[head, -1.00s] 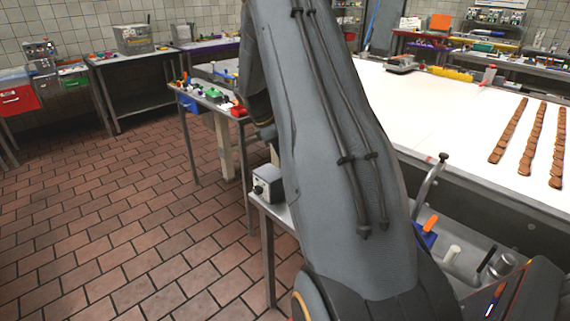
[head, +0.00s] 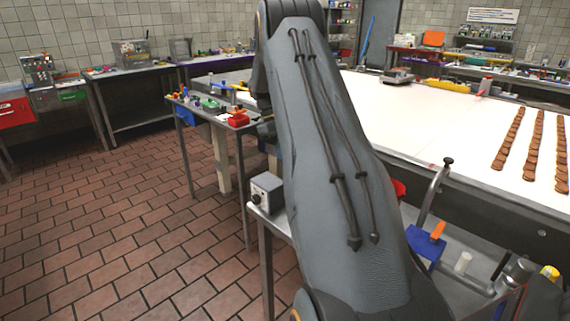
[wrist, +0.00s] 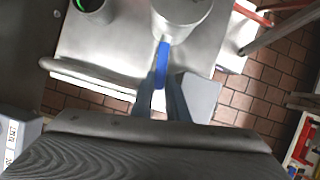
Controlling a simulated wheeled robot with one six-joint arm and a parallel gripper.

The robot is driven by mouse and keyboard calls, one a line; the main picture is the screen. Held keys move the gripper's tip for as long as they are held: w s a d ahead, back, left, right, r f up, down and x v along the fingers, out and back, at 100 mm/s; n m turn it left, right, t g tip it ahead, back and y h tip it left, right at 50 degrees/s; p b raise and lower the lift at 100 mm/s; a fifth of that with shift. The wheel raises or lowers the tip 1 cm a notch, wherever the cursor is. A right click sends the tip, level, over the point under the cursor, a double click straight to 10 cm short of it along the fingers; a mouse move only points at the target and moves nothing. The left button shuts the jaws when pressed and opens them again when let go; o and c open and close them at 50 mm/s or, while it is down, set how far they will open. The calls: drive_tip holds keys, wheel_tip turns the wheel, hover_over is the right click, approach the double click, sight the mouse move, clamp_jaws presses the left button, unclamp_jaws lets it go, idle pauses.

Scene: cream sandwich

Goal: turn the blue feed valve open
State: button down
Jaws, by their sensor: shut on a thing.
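In the wrist view, the blue valve handle (wrist: 162,55) sticks out from a round metal body (wrist: 182,18) above a grey metal table top. My gripper (wrist: 161,84) is shut on the handle, with one dark finger on each side of it. The handle points down the picture toward my gripper. In the head view my own arm covers the middle of the picture, and I cannot make out the valve or my fingertips there.
A small grey box with a knob (head: 266,192) stands on a table corner beside my arm. A long white belt (head: 420,125) with rows of brown biscuits (head: 508,140) lies to the right. A dark cup with a green ring (wrist: 92,8) is near the valve. Tiled floor (head: 110,230) is clear at left.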

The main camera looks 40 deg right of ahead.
drive_tip(key=shift+d, duration=0.1)
idle(0.4)
drive_tip(key=c, duration=1.7)
unclamp_jaws()
drive_tip(key=shift+r, duration=0.1)
drive_tip(key=b+v, duration=0.2)
drive_tip(key=v, duration=0.5)
drive_tip(key=shift+w+r, duration=0.15)
drive_tip(key=shift+r, duration=0.15)
